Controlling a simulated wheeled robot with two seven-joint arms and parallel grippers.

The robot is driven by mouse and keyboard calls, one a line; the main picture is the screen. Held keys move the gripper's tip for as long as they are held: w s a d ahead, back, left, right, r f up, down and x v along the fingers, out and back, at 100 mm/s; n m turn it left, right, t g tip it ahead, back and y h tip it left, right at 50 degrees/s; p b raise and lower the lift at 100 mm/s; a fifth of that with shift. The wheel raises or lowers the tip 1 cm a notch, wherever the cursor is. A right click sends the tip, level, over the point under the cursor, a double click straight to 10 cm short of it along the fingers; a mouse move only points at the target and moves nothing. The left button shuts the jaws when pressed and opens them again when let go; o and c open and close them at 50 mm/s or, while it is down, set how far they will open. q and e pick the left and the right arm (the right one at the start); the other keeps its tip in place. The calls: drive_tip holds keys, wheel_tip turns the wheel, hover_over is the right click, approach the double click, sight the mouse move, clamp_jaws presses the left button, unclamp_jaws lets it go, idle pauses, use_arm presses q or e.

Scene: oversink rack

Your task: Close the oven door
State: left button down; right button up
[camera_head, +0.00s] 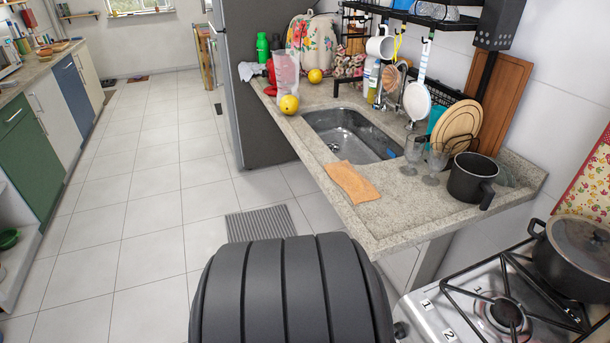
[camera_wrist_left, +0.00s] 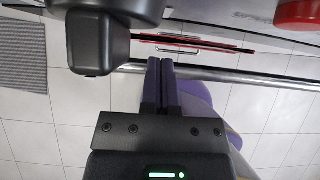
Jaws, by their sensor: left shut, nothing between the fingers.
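The stove (camera_head: 455,310) shows at the lower right of the head view, only its top; its oven door is out of that picture. In the left wrist view a long metal bar (camera_wrist_left: 250,77) runs across behind my fingertips and looks like the oven door's handle. A grey panel (camera_wrist_left: 225,15) lies above it, with a thin red and black edge between. My left gripper (camera_wrist_left: 161,64) is shut and empty, its fingertips at the bar; I cannot tell whether they touch it. My right gripper is not in view.
A lidded pot (camera_head: 578,260) stands on the stove. The stone counter (camera_head: 400,225) beside it holds a dark saucepan (camera_head: 472,180), glasses and an orange cloth (camera_head: 352,182). A grey mat (camera_head: 262,222) lies on the tiled floor, which is open to the left.

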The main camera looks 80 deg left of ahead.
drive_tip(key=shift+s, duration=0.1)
use_arm(q)
drive_tip(key=p+v, duration=0.8)
drive_tip(key=v, duration=0.2)
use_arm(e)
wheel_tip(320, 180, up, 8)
use_arm(q)
drive_tip(key=s+d+f+n+g+b, duration=0.3)
drive_tip(key=s+f+n+b, duration=0.3)
drive_tip(key=n, duration=0.9)
drive_tip(key=s+d+f+n+g+h+b, duration=0.1)
drive_tip(key=s+d+f+n+g+b, duration=0.2)
drive_tip(key=s+f+n, duration=0.9)
drive_tip(key=n+b, duration=0.3)
drive_tip(key=shift+s+h+b, duration=0.2)
drive_tip(key=shift+h+b, duration=0.1)
drive_tip(key=shift+b, duration=0.1)
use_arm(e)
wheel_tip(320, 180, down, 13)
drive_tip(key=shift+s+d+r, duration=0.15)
use_arm(q)
drive_tip(key=shift+d+f, duration=0.1)
drive_tip(key=shift+f, duration=0.05)
